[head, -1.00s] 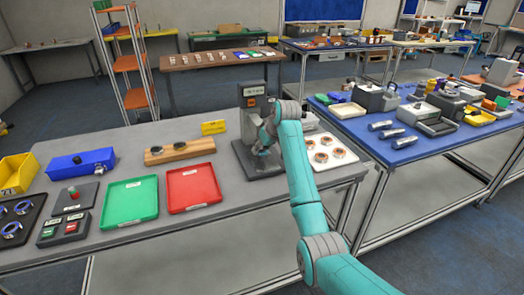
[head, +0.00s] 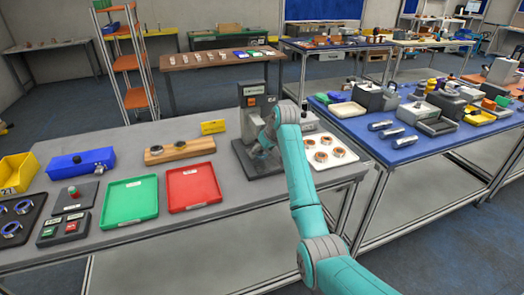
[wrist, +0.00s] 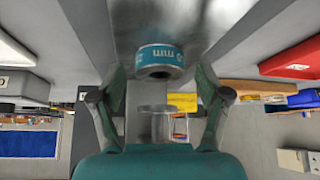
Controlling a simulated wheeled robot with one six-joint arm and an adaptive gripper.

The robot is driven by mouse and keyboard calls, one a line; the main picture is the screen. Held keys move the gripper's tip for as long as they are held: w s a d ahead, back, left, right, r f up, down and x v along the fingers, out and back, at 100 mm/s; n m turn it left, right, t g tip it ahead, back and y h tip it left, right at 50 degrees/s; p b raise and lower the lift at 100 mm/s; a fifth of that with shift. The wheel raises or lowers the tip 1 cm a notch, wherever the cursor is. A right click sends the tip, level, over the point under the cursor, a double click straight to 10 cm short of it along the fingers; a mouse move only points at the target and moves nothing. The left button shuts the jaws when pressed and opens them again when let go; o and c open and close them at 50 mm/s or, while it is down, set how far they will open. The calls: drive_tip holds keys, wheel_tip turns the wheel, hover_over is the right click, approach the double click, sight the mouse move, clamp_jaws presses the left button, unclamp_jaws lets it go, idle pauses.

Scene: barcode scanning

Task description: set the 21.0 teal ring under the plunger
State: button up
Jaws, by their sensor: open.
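The teal ring (wrist: 158,60), a short band with white print and a dark bore, is on the press's grey base in the wrist view, which looks upside down. A shiny cylindrical part (wrist: 155,112), which looks like the plunger, is lined up with the ring, with a small gap showing. My gripper (wrist: 160,75) is open, one finger on each side of the ring, apart from it. In the head view the grey press (head: 252,100) with a small display stands on the bench; my arm hides the ring and most of my gripper (head: 260,148) there.
A white tray with several copper-coloured rings (head: 345,168) lies right of the press. A wooden block (head: 180,151), red tray (head: 195,188) and green tray (head: 130,202) lie to the left. A yellow sign (head: 213,127) stands behind.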

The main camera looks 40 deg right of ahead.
drive_tip(key=v, duration=1.2)
drive_tip(key=shift+r, duration=0.1)
